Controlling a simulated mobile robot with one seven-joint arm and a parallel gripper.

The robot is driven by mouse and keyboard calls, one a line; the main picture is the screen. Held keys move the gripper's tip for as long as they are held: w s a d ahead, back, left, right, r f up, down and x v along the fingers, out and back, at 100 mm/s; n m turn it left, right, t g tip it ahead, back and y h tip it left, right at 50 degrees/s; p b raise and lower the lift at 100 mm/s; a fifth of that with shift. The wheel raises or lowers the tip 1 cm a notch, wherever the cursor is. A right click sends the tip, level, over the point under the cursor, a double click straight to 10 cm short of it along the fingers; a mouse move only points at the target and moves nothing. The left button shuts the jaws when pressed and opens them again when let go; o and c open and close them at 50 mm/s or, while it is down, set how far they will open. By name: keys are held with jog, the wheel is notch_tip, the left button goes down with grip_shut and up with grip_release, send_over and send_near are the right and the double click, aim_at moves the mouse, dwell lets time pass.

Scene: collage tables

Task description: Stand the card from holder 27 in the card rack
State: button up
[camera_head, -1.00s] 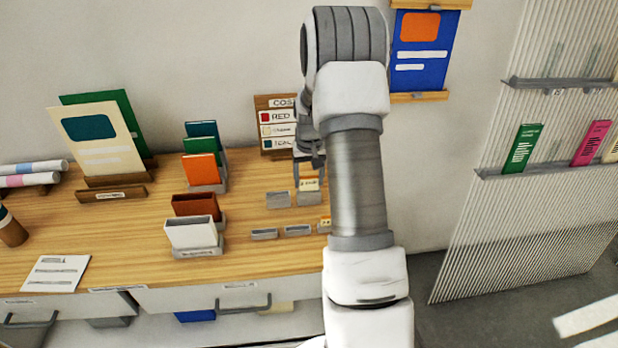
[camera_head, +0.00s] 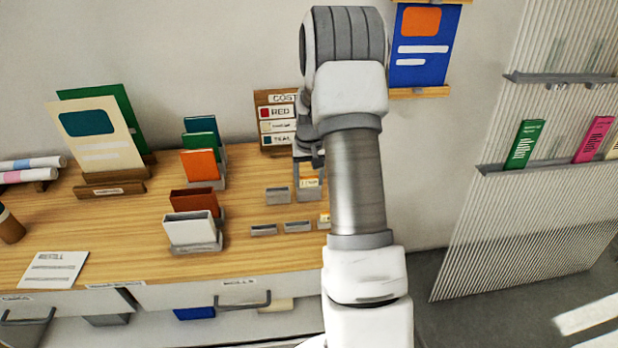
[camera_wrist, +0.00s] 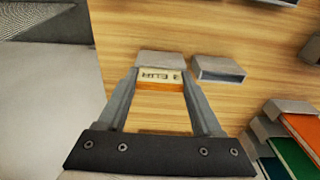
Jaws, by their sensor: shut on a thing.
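The card (camera_wrist: 160,86), cream with dark print and an orange band, sits between my fingertips in the wrist view. My gripper (camera_wrist: 163,80) is shut on it. A grey holder (camera_wrist: 160,58) is directly beyond the card; I cannot tell whether the card is still inside it. In the head view the card (camera_head: 310,181) shows small at that holder, below my gripper (camera_head: 309,161), partly hidden by my arm. Its number is too small to read. Several small grey slots (camera_head: 264,230) stand in front; I cannot tell which thing is the card rack.
An empty-looking grey holder (camera_head: 278,195) stands just left; it also shows in the wrist view (camera_wrist: 218,70). Coloured cards in stands, such as an orange one (camera_head: 200,165), stand further left. A wooden sign (camera_head: 262,100) is behind my gripper. Bare tabletop (camera_head: 130,225) lies to the left.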

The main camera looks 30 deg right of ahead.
jog(key=o, duration=1.3)
jog(key=shift+o, duration=0.2)
jog(key=shift+r, duration=0.2)
jog(key=shift+r+p, duration=1.65)
jog(key=shift+r, duration=0.95)
jog(key=s+a+r+b, duration=0.1)
jog(key=s+a, duration=0.2)
jog(key=s, duration=0.3)
jog(key=shift+s, duration=0.15)
